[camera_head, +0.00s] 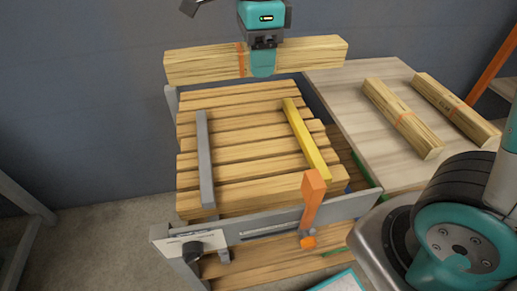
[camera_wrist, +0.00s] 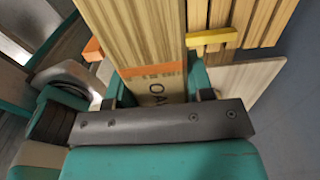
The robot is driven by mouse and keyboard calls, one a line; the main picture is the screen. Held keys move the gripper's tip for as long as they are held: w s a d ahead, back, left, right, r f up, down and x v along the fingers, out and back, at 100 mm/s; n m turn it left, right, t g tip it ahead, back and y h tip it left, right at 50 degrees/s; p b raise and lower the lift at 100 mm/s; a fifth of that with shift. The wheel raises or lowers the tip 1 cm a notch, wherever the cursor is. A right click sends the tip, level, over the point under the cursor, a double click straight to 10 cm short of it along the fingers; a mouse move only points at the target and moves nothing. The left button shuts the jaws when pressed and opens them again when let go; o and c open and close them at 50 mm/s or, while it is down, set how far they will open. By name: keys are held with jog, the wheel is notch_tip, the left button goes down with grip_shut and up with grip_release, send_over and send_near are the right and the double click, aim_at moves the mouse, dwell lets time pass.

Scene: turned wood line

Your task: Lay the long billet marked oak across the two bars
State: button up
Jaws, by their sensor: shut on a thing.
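My gripper (camera_head: 263,62) is shut on a long wooden billet (camera_head: 205,64) with an orange band. The billet is held level above the far end of the slatted bed. In the wrist view the held billet (camera_wrist: 135,30) shows part of a dark mark reading "OA", partly hidden by my gripper (camera_wrist: 160,92). The two bars lie apart across the slats: a grey bar (camera_head: 205,160) at the left and a yellow bar (camera_head: 305,140) at the right. The yellow bar also shows in the wrist view (camera_wrist: 212,39). The billet is clear of both bars.
An orange upright handle (camera_head: 313,195) stands at the bed's front rail (camera_head: 270,220). A wall is behind.

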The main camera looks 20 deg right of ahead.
notch_tip(320, 180, down, 20)
jog(key=b, duration=0.5)
jog(key=shift+s+r, duration=0.1)
jog(key=shift+r, duration=0.05)
jog(key=shift+a, duration=0.1)
jog(key=o, duration=1.2)
